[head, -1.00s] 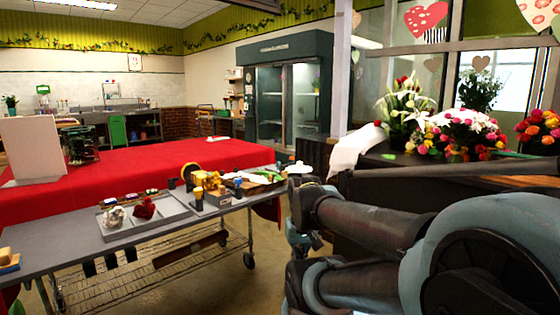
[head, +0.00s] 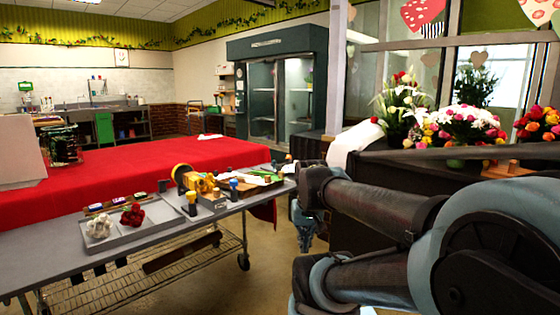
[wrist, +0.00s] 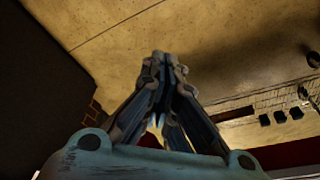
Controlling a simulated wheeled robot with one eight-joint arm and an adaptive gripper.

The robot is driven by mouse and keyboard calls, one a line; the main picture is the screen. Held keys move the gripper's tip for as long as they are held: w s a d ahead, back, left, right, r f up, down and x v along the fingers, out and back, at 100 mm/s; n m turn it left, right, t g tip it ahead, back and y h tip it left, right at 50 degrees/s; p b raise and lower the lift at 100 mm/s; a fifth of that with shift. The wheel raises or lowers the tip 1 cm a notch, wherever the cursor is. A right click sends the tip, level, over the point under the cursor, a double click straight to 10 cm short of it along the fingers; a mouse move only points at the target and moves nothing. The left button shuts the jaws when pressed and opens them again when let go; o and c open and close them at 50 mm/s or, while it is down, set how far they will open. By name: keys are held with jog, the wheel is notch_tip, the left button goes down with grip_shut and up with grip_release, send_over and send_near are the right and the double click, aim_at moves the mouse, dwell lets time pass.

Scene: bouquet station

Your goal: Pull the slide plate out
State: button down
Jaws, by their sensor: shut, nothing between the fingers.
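I cannot make out a slide plate for certain. A yellow device (head: 197,183) with black-topped and blue-topped posts stands on the grey worktable (head: 50,250), beside a dark board (head: 245,188) bearing green stems. My gripper shows in the wrist view with its fingertips together (wrist: 164,60), shut and empty, above bare floor. In the head view it is partly hidden below my arm, to the right of the worktable's end, apart from the device.
A grey tray (head: 118,243) with white and red flower heads is on the worktable. A wire shelf (head: 110,290) hangs below. A red-covered table (head: 130,172) stands behind. Bouquets (head: 460,125) are on a dark counter at right. Floor is free between worktable and counter.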

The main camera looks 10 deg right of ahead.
jog(key=w+r+m+t, duration=0.1)
jog(key=w+r+m, duration=0.2)
jog(key=w+r, duration=0.4)
jog(key=w+r+m+t, duration=0.2)
jog(key=w+r, duration=0.5)
jog(key=w, duration=1.7)
jog(key=w+r+m+t, duration=0.1)
jog(key=w+r+m, duration=0.2)
jog(key=w, duration=1.2)
jog(key=shift+w+d+r+m+t, duration=0.1)
jog(key=shift+r+m+t, duration=0.1)
jog(key=shift+r, duration=0.75)
jog(key=shift+w+r+m+t, duration=0.1)
jog(key=shift+r+m+t, duration=0.1)
jog(key=shift+r, duration=0.75)
jog(key=shift+w+f, duration=0.15)
jog(key=shift+w, duration=0.4)
jog(key=shift+x, duration=4.7)
jog(key=w+a, duration=0.1)
jog(key=w, duration=0.1)
jog(key=w+a, duration=0.3)
jog(key=w, duration=0.1)
jog(key=shift+a, duration=0.2)
